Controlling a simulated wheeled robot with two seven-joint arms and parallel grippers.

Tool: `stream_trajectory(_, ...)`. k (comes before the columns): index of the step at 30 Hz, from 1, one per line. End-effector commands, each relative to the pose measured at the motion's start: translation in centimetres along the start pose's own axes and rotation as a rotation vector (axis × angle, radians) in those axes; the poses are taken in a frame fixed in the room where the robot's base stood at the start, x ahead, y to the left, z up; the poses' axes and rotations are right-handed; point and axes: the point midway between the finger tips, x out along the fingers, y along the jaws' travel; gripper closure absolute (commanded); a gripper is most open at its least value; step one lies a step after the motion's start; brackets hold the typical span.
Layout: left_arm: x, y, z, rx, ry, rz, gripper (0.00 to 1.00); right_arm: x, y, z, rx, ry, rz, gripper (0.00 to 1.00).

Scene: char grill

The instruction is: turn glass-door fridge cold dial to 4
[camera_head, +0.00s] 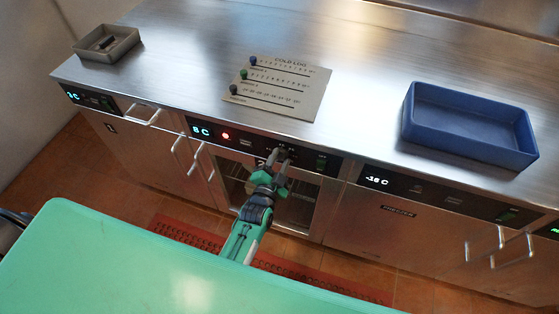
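The glass-door fridge (233,178) is the middle unit under the steel counter, and its panel display (201,131) reads 8 C. A red light (225,135) glows beside the display. My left gripper (280,155) reaches up to this panel from below. Its two fingertips are apart, at either side of the small dark cold dial (285,150). The fingers partly hide the dial, and its pointer and markings are too small to read. I cannot tell whether the fingers press on it. My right gripper is not in view.
A green switch (321,161) is right of the dial. Door handles (198,160) stick out at the left. A cold log board (277,88), a blue bin (470,125) and a grey tray (107,43) stand on the counter. A green surface (130,265) fills the lower left.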

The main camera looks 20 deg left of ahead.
Motion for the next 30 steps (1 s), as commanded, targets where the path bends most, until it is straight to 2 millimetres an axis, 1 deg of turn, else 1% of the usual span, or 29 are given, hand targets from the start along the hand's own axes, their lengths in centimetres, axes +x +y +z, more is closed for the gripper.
stream_trajectory(8,0.0,0.0,0.0,-0.011,0.0,0.001,0.86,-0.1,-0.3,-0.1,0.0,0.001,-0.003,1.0)
stream_trajectory(14,0.0,-0.1,0.0,-0.077,0.0,0.001,0.86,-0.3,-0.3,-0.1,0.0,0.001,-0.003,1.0)
stream_trajectory(20,0.0,-0.2,0.0,-0.216,-0.001,0.002,0.86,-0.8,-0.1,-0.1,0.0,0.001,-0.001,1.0)
stream_trajectory(30,0.0,-0.4,0.1,-0.536,-0.001,0.001,0.86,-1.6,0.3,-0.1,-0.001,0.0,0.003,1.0)
